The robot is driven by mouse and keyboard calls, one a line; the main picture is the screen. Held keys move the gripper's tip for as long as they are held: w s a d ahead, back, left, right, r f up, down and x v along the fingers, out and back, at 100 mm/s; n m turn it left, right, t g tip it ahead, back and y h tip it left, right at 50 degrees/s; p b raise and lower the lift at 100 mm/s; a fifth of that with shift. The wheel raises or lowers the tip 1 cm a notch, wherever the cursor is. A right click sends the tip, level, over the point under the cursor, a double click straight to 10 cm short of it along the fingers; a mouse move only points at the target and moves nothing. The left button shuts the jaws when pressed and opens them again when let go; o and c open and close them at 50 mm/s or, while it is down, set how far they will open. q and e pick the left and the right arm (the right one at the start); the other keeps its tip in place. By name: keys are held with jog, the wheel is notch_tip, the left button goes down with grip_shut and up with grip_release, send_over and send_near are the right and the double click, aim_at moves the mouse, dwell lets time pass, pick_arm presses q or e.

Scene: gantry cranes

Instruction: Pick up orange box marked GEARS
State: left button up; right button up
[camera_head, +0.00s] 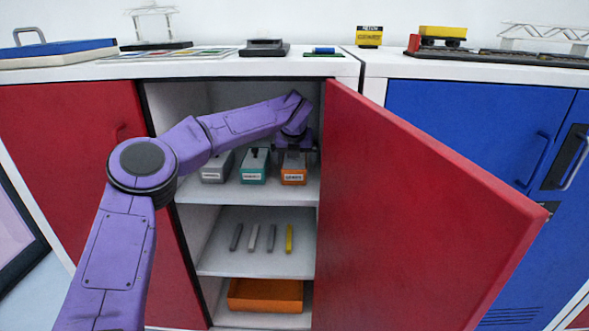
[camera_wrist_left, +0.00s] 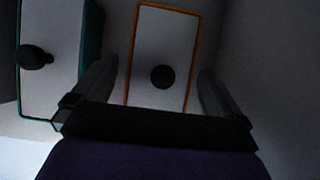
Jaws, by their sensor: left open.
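The orange box (camera_head: 293,175) stands on the cabinet's upper shelf, at the right end of a row of boxes; its label is too small to read surely. In the left wrist view its pale lid with an orange rim (camera_wrist_left: 165,45) and a dark round knob (camera_wrist_left: 163,77) show from above. My left gripper (camera_head: 297,150) is inside the cabinet just above the orange box. In the left wrist view its fingers (camera_wrist_left: 157,88) are apart, one on each side of the lid, and hold nothing. Contact with the box cannot be told. My right gripper is not in view.
A teal box (camera_head: 254,170) and a grey box (camera_head: 215,168) stand to the left. The open red door (camera_head: 420,210) is close on the right. Below are a shelf with several small bars (camera_head: 271,238) and an orange tray (camera_head: 265,309).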

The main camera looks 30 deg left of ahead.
pick_arm(q)
jog(key=shift+x, duration=0.8)
jog(key=shift+r, duration=0.1)
jog(key=shift+c, duration=0.3)
jog(key=c, duration=1)
jog(key=shift+c, duration=1.3)
jog(key=shift+r, duration=0.15)
